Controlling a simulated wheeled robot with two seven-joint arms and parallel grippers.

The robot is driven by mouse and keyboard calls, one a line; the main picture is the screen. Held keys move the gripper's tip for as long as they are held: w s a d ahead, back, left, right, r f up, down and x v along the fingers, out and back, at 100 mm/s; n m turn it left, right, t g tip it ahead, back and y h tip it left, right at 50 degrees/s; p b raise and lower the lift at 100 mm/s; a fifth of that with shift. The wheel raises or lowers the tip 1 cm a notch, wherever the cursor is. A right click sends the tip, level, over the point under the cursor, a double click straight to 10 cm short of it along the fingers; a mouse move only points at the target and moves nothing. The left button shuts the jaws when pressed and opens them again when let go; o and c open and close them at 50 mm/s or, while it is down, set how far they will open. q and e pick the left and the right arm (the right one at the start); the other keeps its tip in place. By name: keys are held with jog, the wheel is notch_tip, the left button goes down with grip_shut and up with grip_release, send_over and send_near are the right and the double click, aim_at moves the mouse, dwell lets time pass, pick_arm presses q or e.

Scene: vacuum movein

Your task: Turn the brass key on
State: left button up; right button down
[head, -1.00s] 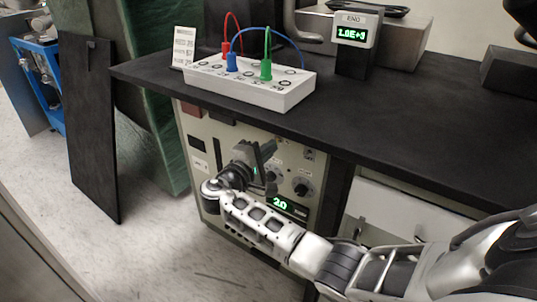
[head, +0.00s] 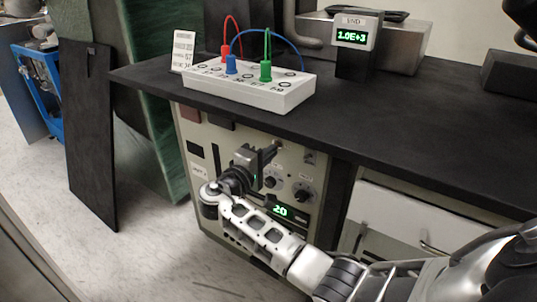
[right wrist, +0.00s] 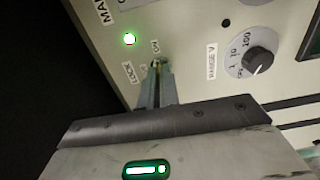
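The brass key (right wrist: 157,62) shows as a small brass-coloured bit on the panel in the right wrist view, by small lettering that includes "LOCK". My right gripper (right wrist: 157,70) has its two fingers close together around the key, and they look shut on it. The fingers hide most of the key, so its exact angle is hard to read. In the head view my right gripper (head: 272,150) is at the front panel of the cabinet (head: 238,135), under the tabletop, and hides the key. My left gripper is not in view.
A green lamp (right wrist: 129,39) is lit near the key. A range knob (right wrist: 252,60) sits right of the fingers. The black tabletop (head: 420,140) overhangs the panel and carries a white socket box (head: 270,95) with cables and a display (head: 352,36).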

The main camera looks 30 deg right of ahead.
jog(key=c, duration=1.7)
grip_release()
jog(key=shift+a+f, duration=0.1)
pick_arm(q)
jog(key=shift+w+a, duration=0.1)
pick_arm(e)
jog(key=shift+o, duration=0.3)
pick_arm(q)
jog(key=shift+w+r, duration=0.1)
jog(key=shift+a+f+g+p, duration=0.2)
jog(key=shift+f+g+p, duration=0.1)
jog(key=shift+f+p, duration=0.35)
pick_arm(e)
jog(key=v, duration=1.6)
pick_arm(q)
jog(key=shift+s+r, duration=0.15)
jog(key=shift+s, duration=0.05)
